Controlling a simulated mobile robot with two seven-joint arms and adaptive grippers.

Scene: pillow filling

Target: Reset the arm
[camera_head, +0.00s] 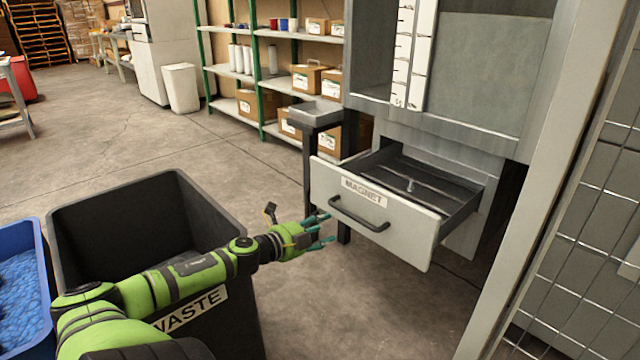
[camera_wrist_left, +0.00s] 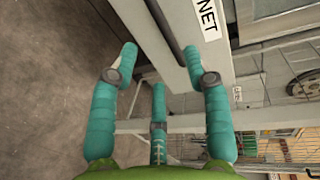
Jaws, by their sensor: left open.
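My left arm is green and reaches over the waste bin in the head view. My left gripper (camera_head: 322,230) has teal fingers, spread open and empty, just left of the drawer handle. The open drawer (camera_head: 408,228) has a pale front labelled MAGNET and a dark bar handle (camera_head: 358,214). In the left wrist view the open fingers (camera_wrist_left: 163,80) point at the drawer front (camera_wrist_left: 160,40), with nothing between them. I cannot tell whether a finger touches the drawer. My right gripper is not in view.
A black bin (camera_head: 225,315) marked WASTE stands under my left arm. A blue bin (camera_head: 47,300) with blue filling is at the left. A small grey tray on a stand (camera_head: 318,113) is behind the drawer. Open floor lies behind the bins.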

